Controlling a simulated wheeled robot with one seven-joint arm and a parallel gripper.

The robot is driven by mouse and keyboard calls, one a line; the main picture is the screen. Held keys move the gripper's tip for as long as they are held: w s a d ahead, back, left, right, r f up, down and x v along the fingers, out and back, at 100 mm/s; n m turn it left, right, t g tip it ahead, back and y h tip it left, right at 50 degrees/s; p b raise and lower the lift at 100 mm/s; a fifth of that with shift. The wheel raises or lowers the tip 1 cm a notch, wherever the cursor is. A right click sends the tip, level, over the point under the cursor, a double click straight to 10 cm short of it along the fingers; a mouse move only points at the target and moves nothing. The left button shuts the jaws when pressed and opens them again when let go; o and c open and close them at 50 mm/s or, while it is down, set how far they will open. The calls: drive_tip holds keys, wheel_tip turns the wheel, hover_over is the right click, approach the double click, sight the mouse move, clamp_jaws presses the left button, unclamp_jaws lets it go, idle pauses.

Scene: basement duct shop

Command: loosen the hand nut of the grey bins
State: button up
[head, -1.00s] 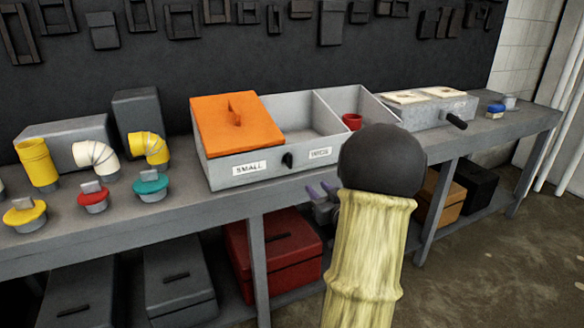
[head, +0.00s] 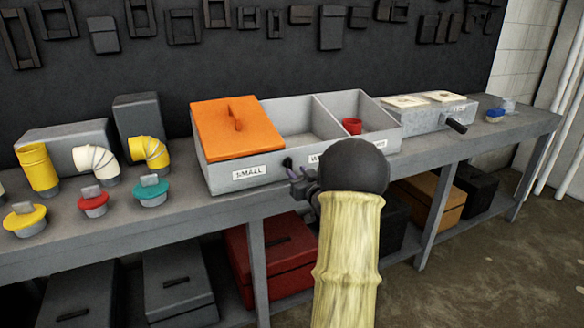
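The grey bins (head: 222,182) stand on the bench as one long box with open compartments. An orange lid (head: 222,145) covers the left compartment, above a label reading SMALL. The black hand nut (head: 287,163) shows on the front wall, right of that label, partly hidden by my gripper. My gripper (head: 297,181) is at the front wall just below and right of the nut. My own dark wrist and pale sleeved arm hide much of it. I cannot tell whether its fingers touch the nut or whether they are open.
A red cup (head: 352,126) sits in the right compartment. A grey box with a black handle (head: 457,126) stands further right. Yellow and white duct elbows (head: 98,162) and several capped fittings (head: 150,190) stand at left. Boxes sit on the lower shelf.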

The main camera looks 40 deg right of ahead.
sight(291, 166)
drive_tip(key=shift+x, duration=2.35)
drive_tip(key=shift+c, duration=0.2)
clamp_jaws()
